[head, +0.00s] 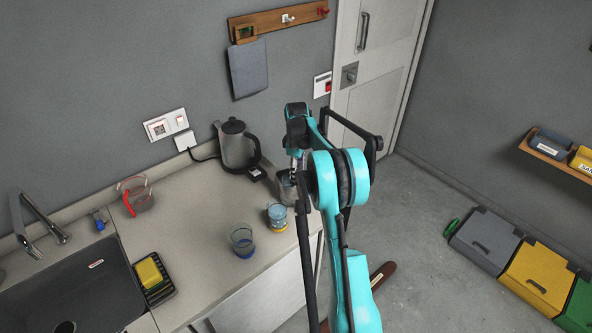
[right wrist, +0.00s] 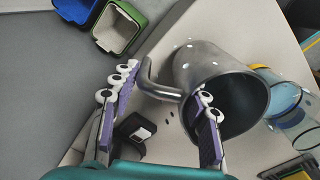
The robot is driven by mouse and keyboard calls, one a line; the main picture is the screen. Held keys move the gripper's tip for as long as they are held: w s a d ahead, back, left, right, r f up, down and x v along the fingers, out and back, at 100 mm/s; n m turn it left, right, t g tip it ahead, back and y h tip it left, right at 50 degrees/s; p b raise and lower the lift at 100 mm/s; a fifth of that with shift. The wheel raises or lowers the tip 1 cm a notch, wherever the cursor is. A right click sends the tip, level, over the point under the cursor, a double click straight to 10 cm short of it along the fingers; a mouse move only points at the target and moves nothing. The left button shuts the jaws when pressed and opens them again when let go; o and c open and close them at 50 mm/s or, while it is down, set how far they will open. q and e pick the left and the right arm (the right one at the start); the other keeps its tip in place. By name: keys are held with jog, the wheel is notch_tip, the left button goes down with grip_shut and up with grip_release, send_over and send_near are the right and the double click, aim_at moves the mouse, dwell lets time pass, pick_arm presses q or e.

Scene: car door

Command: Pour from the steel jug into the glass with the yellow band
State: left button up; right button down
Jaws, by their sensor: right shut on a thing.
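The steel jug (head: 284,186) is partly hidden behind my right arm, near the counter's right edge. In the right wrist view the jug (right wrist: 205,68) shows its open mouth and handle. My right gripper (right wrist: 166,90) is shut on the handle, one finger on each side. I cannot tell whether the jug's base touches the counter. The glass with the yellow band (head: 277,217) stands just in front of the jug; it also shows beside the jug's mouth in the right wrist view (right wrist: 282,98). A second, bluish glass (head: 242,241) stands to its left. My left gripper is out of view.
A dark kettle (head: 236,146) stands behind the jug. A clear pitcher with a red handle (head: 136,196) is at the back left. A sink (head: 75,290) and a yellow sponge (head: 149,273) lie left. The counter (head: 195,210) is clear left of the glasses.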

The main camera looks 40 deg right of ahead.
jog(key=shift+w+d+f+y, duration=0.1)
jog(key=shift+d+f+y, duration=0.1)
jog(key=shift+f+y, duration=0.1)
jog(key=shift+r+p, duration=1.55)
jog(key=shift+r, duration=1.05)
